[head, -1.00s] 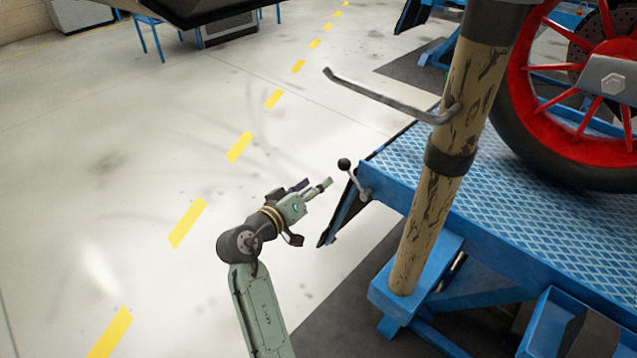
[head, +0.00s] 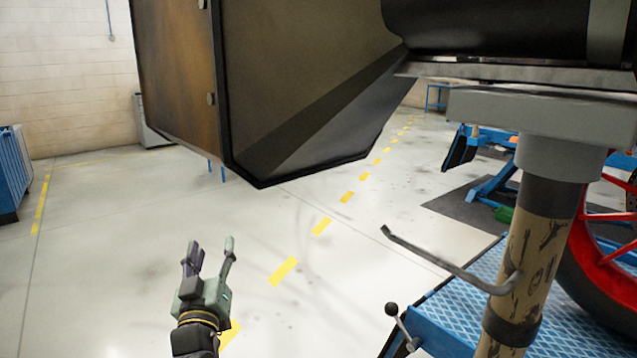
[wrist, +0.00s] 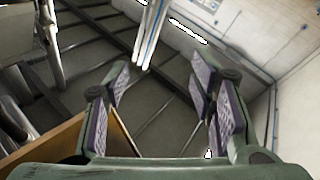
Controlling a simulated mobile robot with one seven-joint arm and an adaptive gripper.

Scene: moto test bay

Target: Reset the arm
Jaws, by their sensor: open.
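My gripper (head: 211,262) is at the lower left of middle in the head view, its fingers pointing up and apart. It is open and holds nothing. In the wrist view its two finger pairs (wrist: 160,105) show spread with a clear gap, and the wrist camera looks up toward the ceiling beams and light tubes. Most of my arm below the wrist is out of the head view.
A large dark hanging cabinet (head: 300,90) fills the upper middle. The floor (head: 110,240) at left is clear.

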